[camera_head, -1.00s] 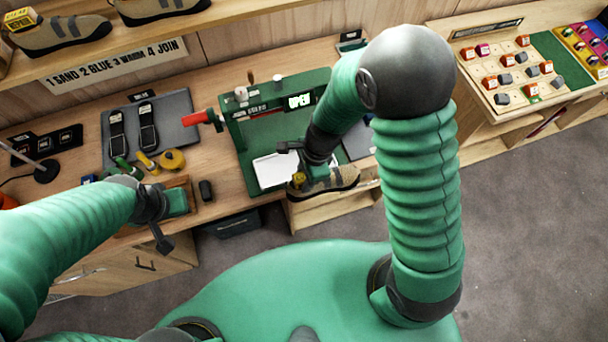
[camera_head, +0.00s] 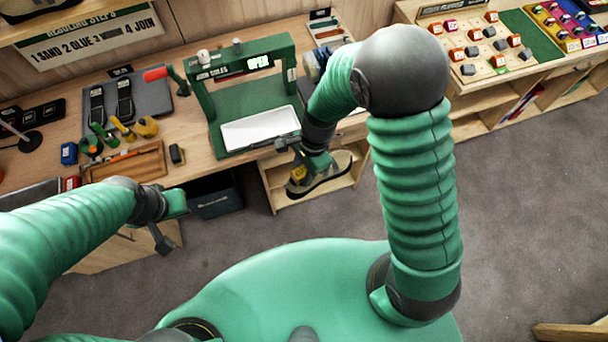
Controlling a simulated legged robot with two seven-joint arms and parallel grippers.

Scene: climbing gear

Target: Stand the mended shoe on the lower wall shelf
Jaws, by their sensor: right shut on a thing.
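The shoe (camera_head: 338,170), tan and grey with a dark sole, hangs from my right gripper (camera_head: 299,168). That gripper is shut on it, in front of the bench edge and over an open wooden compartment. The forearm hides part of the shoe. My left gripper (camera_head: 168,222) is empty, low in front of the bench; its jaw gap is not clear. A wooden wall shelf (camera_head: 95,14) shows at the top left, with part of another shoe (camera_head: 30,8) on it. I cannot tell whether it is the lower shelf.
The green press (camera_head: 203,105), with a white pad (camera_head: 260,129), stands on the bench behind the held shoe. A wooden tray (camera_head: 130,165), tools and a dark mat lie to the left. A sorting counter (camera_head: 490,60) stands at the right.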

